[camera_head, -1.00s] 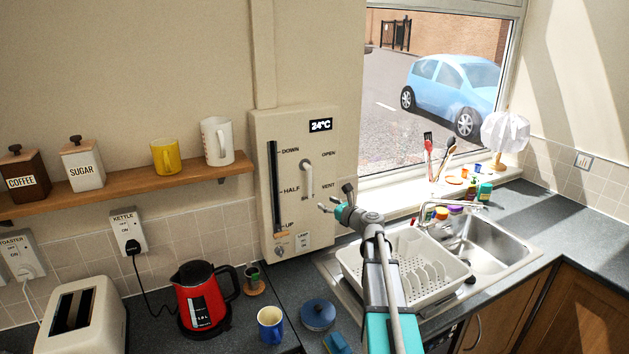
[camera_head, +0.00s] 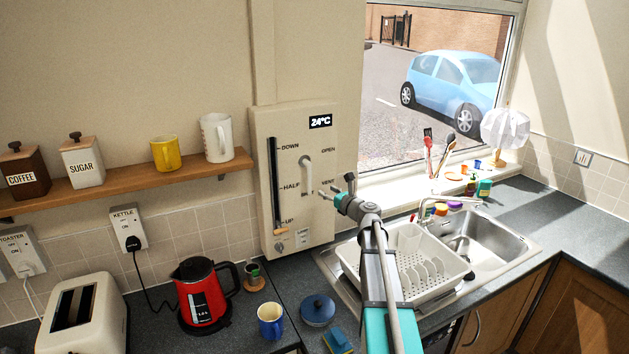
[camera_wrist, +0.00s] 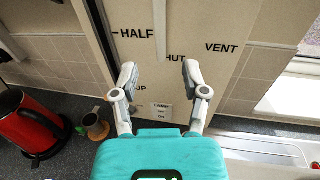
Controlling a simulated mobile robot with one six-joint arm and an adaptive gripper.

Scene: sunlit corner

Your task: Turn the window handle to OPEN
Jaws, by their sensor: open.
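The window handle (camera_head: 307,172) is a pale lever on the beige wall panel (camera_head: 264,228). It hangs down from its pivot, with its lower end at the partly covered SHUT mark; OPEN and VENT are printed to its right. In the wrist view the handle's lower part (camera_wrist: 160,28) shows at the top middle, above and beyond my fingertips. My gripper (camera_head: 328,188) is just right of the handle's lower end in the head view. In the wrist view my gripper (camera_wrist: 160,70) is open, with nothing between its fingers.
A slider (camera_head: 275,185) marked DOWN, HALF and UP is left of the handle. A dish rack (camera_head: 350,258) and sink (camera_head: 490,240) lie below right. A red kettle (camera_head: 202,295) and blue mug (camera_head: 270,322) stand on the counter. The window (camera_head: 385,100) is at the right.

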